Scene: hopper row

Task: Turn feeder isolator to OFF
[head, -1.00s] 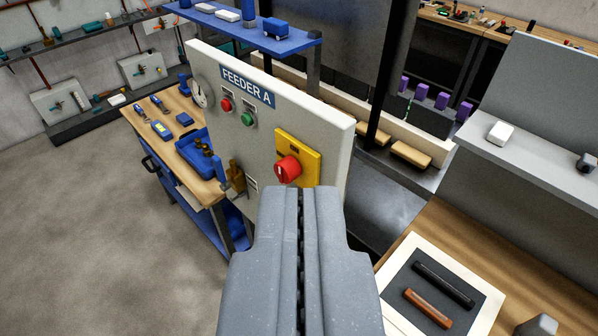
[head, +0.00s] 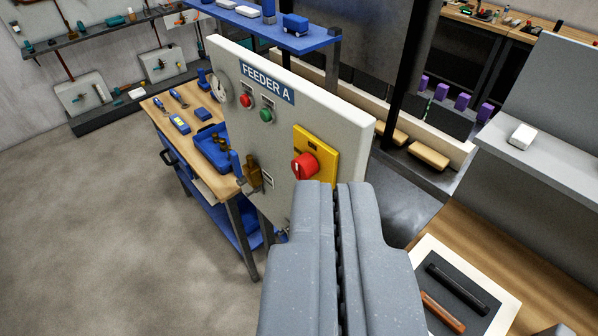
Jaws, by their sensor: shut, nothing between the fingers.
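The feeder isolator is a red rotary knob (head: 304,166) on a yellow plate (head: 326,150), low on the right side of the light grey FEEDER A panel (head: 300,120). The knob's pale mark is too small to read its position surely. My gripper (head: 335,186) is shut and empty. Its tips show just below and right of the knob and cover the plate's lower edge. I cannot tell whether they touch the panel.
The panel also carries a red button (head: 246,101), a green button (head: 266,115) and a gauge (head: 217,92). A brown padlock-like item (head: 253,173) hangs by its lower left. A wooden bench with blue tools (head: 160,107) stands left. Open floor (head: 130,220) lies at lower left.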

